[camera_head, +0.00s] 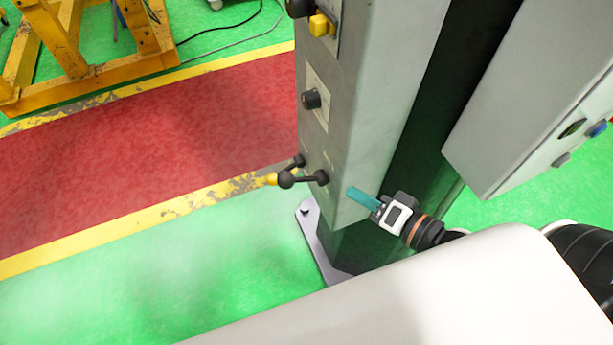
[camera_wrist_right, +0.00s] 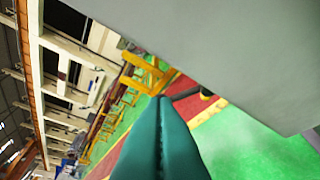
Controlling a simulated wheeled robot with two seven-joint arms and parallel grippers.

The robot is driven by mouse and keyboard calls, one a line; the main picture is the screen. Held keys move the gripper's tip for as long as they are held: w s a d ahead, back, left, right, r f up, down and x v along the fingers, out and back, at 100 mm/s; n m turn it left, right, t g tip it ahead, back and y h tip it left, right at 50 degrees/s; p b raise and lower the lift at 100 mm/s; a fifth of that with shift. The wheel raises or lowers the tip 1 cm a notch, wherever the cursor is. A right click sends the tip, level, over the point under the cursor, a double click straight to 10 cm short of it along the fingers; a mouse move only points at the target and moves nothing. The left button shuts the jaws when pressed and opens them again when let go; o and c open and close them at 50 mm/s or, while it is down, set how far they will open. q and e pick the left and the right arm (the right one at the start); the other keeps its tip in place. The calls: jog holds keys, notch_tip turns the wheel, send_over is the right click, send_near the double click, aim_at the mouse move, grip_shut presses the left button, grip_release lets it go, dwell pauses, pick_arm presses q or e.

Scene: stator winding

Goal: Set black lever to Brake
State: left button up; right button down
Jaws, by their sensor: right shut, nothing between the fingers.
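The black lever (camera_head: 303,179) sticks out to the left from the lower front of the grey control column, with round dark ends. A yellow tip (camera_head: 271,180) and a second dark knob (camera_head: 299,160) show close to it. My right gripper (camera_head: 350,190) is shut and empty, its teal fingers beside the column's lower side, to the right of the lever and apart from it. In the right wrist view the shut fingers (camera_wrist_right: 160,99) point past the grey panel; a dark rod, probably the lever, shows just beyond the tips. Any lever markings are unreadable. My left gripper is out of view.
The grey column (camera_head: 370,110) also carries a black knob (camera_head: 312,98) and a yellow switch (camera_head: 320,25) higher up. A second grey box (camera_head: 510,120) with buttons stands to the right. A yellow frame (camera_head: 60,60) stands at far left. The floor left of the lever is clear.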

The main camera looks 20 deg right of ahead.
aim_at(291, 187)
jog(key=shift+w, duration=0.1)
jog(key=s+a+f+p+x, duration=0.1)
jog(key=a+p+x, duration=0.1)
jog(key=x, duration=1)
jog(key=shift+a+f, duration=0.2)
jog(key=shift+f, duration=0.2)
jog(key=shift+a+f+n+g+h+p, duration=0.35)
jog(key=shift+n+p, duration=0.25)
jog(key=shift+p, duration=0.7)
jog(key=a+f+n+h+p, duration=0.1)
jog(key=n+p, duration=0.1)
jog(key=p, duration=0.1)
jog(key=shift+a+f+h, duration=0.3)
jog(key=shift+a+h, duration=0.05)
jog(key=shift+a, duration=0.05)
jog(key=shift+a+f+n+g+h+p, duration=0.2)
jog(key=shift+f+n+h+p, duration=0.25)
jog(key=shift+f, duration=0.85)
jog(key=shift+a+f+n+g+h+p, duration=0.15)
jog(key=shift+f+n+h, duration=0.5)
jog(key=shift+f, duration=0.65)
